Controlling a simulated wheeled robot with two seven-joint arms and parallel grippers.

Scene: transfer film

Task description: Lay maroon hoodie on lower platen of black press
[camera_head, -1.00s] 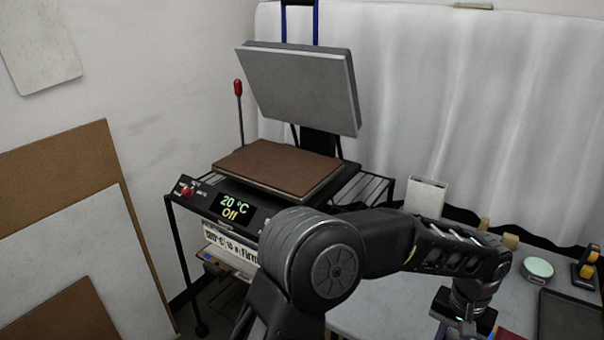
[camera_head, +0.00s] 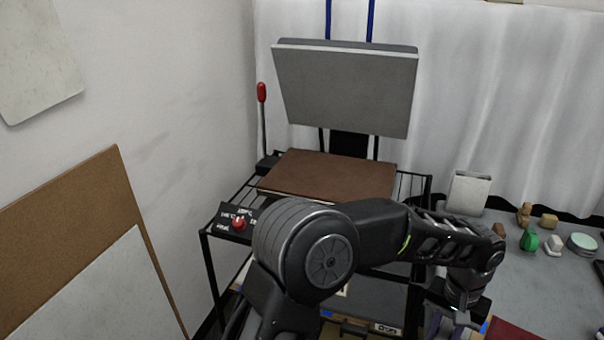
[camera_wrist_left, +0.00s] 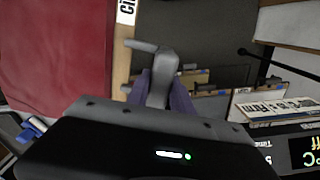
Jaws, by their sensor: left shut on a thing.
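The black press stands at the centre of the head view. Its grey upper platen (camera_head: 345,88) is raised and tilted above the flat brown lower platen (camera_head: 330,172), which is bare. The maroon hoodie (camera_head: 513,331) shows only as a red corner at the bottom edge; in the left wrist view it is a flat maroon panel (camera_wrist_left: 55,50) at the left. My left gripper (camera_head: 455,325) is low, right of the press. In the wrist view its purple fingers (camera_wrist_left: 160,95) are shut on a grey handle-like piece (camera_wrist_left: 163,72); what that belongs to is unclear. My right gripper is out of view.
A red-knobbed lever (camera_head: 262,95) stands left of the platens. The press sits on a black wire-frame stand (camera_head: 208,265). A grey table (camera_head: 530,275) at right bears small blocks and a round tin (camera_head: 582,245). Boards (camera_head: 85,220) lean at left. A white curtain hangs behind.

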